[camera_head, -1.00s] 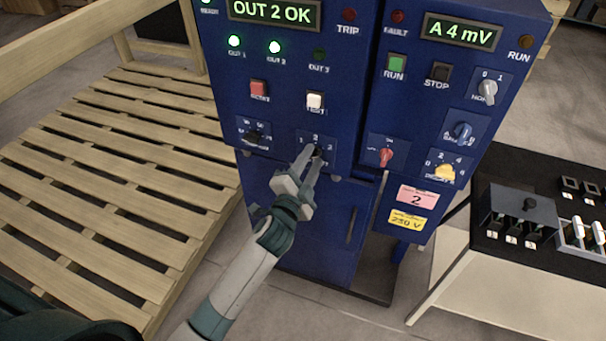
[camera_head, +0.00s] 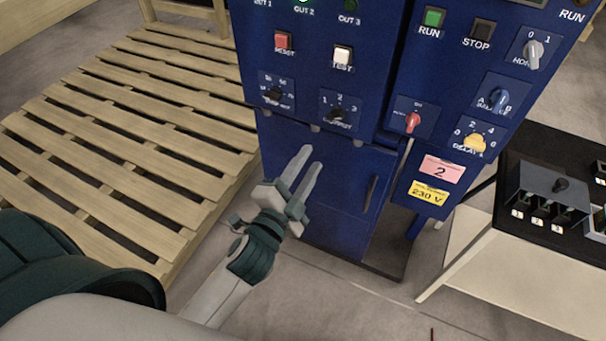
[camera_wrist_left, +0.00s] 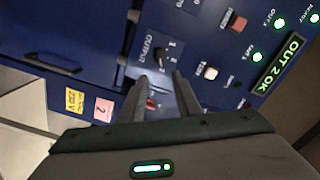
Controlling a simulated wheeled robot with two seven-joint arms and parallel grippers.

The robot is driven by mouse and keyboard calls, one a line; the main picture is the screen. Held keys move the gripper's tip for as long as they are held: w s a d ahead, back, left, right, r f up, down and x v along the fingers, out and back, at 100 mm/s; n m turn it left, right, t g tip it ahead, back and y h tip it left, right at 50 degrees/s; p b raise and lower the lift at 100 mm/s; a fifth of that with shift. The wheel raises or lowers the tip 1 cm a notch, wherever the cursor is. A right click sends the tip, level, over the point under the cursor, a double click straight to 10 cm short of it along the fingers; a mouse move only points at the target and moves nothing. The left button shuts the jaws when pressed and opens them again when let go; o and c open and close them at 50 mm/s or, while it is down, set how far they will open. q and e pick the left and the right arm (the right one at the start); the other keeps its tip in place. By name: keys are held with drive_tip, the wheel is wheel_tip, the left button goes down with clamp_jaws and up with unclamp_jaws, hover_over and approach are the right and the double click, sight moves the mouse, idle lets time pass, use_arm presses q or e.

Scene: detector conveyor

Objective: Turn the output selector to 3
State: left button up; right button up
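The output selector (camera_head: 338,114) is a small black knob on a plate marked 1, 2, 3, low on the blue left cabinet. It also shows in the left wrist view (camera_wrist_left: 160,57), beyond the fingertips. Its exact pointer direction is too small to tell. The green display (camera_wrist_left: 279,61) reads OUT 2 OK, and the OUT 1 and OUT 2 lamps are lit there. My left gripper (camera_head: 310,158) is in front of the lower cabinet door, below the selector and apart from it. Its fingers are parted, with nothing between them. My right gripper is not in view.
Another black knob (camera_head: 273,95) is left of the selector. Red (camera_head: 283,41) and white (camera_head: 343,56) buttons are above. A red switch (camera_head: 412,121) and yellow knob (camera_head: 474,142) are at right. A wooden pallet (camera_head: 130,130) lies left; a black-topped table (camera_head: 535,150) stands right.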

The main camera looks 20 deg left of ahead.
use_arm(q)
drive_tip(key=shift+s, duration=1.1)
wheel_tip(320, 180, down, 26)
drive_tip(key=n+g, duration=0.2)
drive_tip(key=g, duration=0.3)
drive_tip(key=s+f+n+g, duration=0.1)
drive_tip(key=s+f, duration=0.2)
drive_tip(key=f, duration=0.3)
drive_tip(key=s+a+f+g, duration=0.1)
drive_tip(key=s+f+g, duration=0.15)
drive_tip(key=f, duration=0.45)
drive_tip(key=s+f+n+g, duration=0.1)
drive_tip(key=s+f, duration=0.2)
drive_tip(key=f, duration=0.3)
drive_tip(key=s+a+f+n+g, duration=0.1)
drive_tip(key=s+f+n+g, duration=0.1)
drive_tip(key=s+f, duration=0.5)
drive_tip(key=s+a+f+n+g, duration=0.2)
drive_tip(key=s+f, duration=0.5)
drive_tip(key=s, duration=0.8)
drive_tip(key=s+a+f+n+g, duration=0.2)
drive_tip(key=s+f+g, duration=0.1)
drive_tip(key=s+f, duration=0.5)
drive_tip(key=s, duration=0.3)
drive_tip(key=shift+s+a+y, duration=0.2)
drive_tip(key=shift+y, duration=0.1)
